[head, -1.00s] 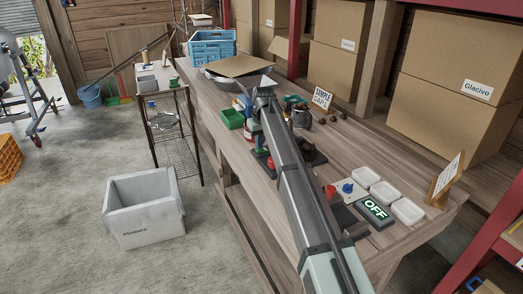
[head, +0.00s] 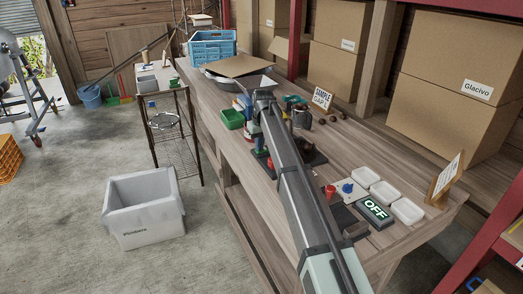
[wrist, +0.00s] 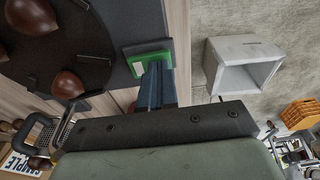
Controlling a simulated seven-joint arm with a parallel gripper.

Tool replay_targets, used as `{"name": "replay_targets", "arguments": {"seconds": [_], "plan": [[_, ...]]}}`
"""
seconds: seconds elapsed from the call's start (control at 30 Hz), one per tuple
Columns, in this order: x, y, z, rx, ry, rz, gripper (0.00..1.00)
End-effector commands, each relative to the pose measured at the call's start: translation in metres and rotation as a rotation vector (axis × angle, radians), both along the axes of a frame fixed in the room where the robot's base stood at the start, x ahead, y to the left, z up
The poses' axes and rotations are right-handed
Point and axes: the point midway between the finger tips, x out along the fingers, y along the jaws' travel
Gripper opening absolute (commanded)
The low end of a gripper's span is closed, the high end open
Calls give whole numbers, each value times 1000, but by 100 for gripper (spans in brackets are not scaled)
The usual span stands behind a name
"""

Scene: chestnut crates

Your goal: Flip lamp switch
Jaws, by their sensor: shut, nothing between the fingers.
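My gripper (wrist: 156,72) shows in the wrist view, its blue-grey fingers shut together with nothing held. The fingertips are at a green switch-like piece (wrist: 135,48) on the edge of a dark base (wrist: 130,20); I cannot tell whether they touch it. In the head view, my arm hides the gripper, and a bit of green (head: 261,152) shows beside the arm at the dark base. A panel (head: 374,211) with lit letters reading "OFF" lies on the bench. I cannot make out a lamp for sure.
A dark round plate (wrist: 75,62) with chestnuts lies beside the fingers. On the workbench (head: 400,158) are white trays (head: 408,211), a red knob (head: 330,191), a blue knob (head: 347,188) and a green tray (head: 231,119). A grey bin (head: 146,222) stands on the floor.

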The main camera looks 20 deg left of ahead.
Motion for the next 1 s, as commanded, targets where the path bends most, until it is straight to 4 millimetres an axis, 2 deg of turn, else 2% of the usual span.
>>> {"name": "replay_targets", "arguments": {"seconds": [0.27, 1.0], "plan": [[0, 0, 4, -1, 3, 0, 0], [0, 0, 52, -1, 1, 0, 0]]}}
